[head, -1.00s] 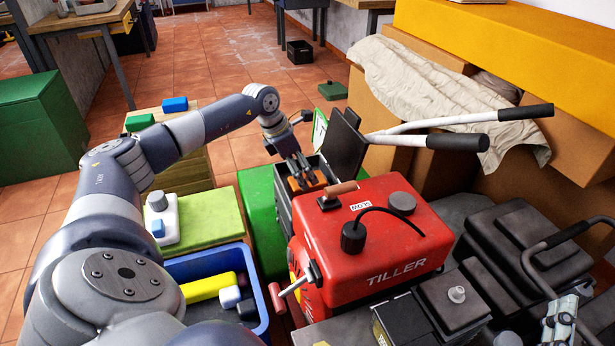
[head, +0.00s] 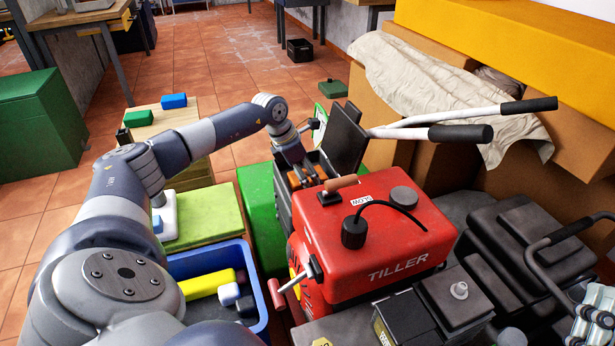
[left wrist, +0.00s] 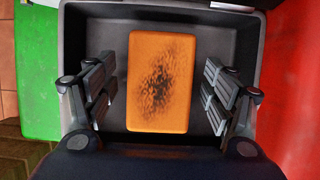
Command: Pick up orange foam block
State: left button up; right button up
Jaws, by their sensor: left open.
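The orange foam block (left wrist: 160,85), with a dark smudged patch on top, lies in a dark open box (left wrist: 105,28) in the left wrist view. My left gripper (left wrist: 160,100) is open, with one finger on each side of the block and a gap on both sides. In the head view the gripper (head: 300,182) reaches down into the box (head: 283,205), and only a little orange of the block shows between its fingers. My right gripper is not clearly in view.
The red tiller engine (head: 370,240) stands right beside the box. The box's upright black lid (head: 345,137) is behind the gripper. A green case (head: 258,215) is on the left. A blue bin (head: 208,262) holds yellow, white and black pieces.

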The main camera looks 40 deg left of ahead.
pick_arm(q)
jog(key=shift+f, duration=0.25)
dwell(0.4)
jog(key=c, duration=1)
